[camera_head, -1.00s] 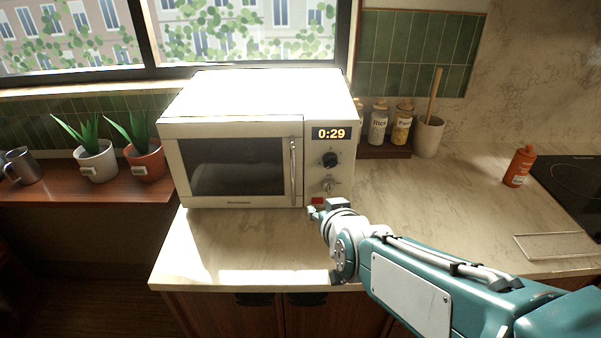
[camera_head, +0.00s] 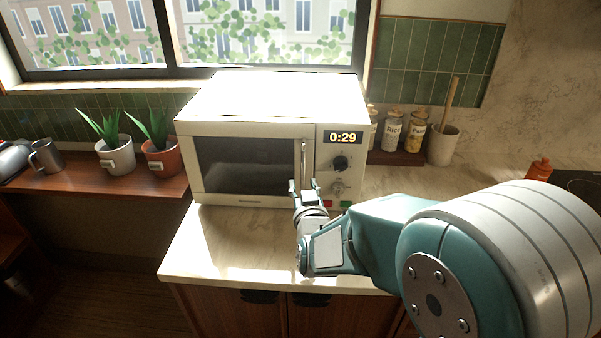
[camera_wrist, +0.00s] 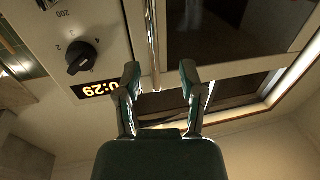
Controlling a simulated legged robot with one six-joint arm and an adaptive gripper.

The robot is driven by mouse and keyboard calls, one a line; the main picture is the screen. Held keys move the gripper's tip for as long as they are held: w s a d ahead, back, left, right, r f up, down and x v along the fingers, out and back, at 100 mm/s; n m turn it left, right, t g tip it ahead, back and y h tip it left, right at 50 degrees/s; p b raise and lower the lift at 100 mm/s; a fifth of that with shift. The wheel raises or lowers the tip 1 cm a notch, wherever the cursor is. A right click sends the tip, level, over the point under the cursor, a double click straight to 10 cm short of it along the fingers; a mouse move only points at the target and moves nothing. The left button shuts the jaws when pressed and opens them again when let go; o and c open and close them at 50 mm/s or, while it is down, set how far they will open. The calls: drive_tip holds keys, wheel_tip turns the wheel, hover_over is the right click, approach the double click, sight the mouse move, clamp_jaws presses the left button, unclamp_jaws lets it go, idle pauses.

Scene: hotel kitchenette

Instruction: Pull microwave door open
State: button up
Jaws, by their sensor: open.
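The cream microwave (camera_head: 262,98) stands on the counter with its dark-windowed door (camera_head: 243,166) shut. A vertical metal handle (camera_head: 304,160) runs along the door's right edge; it also shows in the wrist view (camera_wrist: 153,45). My gripper (camera_head: 305,184) is open in front of the handle's lower part. In the wrist view, the two fingers of my gripper (camera_wrist: 160,78) are spread, with the handle's end seen between them. I cannot tell whether either finger touches it.
Spice jars (camera_head: 392,131) and a utensil crock (camera_head: 442,145) stand right of the microwave. Two potted plants (camera_head: 114,152) and a metal mug (camera_head: 46,157) are on the wooden ledge at left. The counter (camera_head: 200,256) in front of the door is bare.

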sight(304, 174)
drive_tip(key=w, duration=0.5)
drive_tip(key=shift+w+d, duration=0.1)
drive_tip(key=shift+a, duration=0.2)
drive_tip(key=shift+a, duration=0.1)
drive_tip(key=c, duration=0.6)
clamp_jaws()
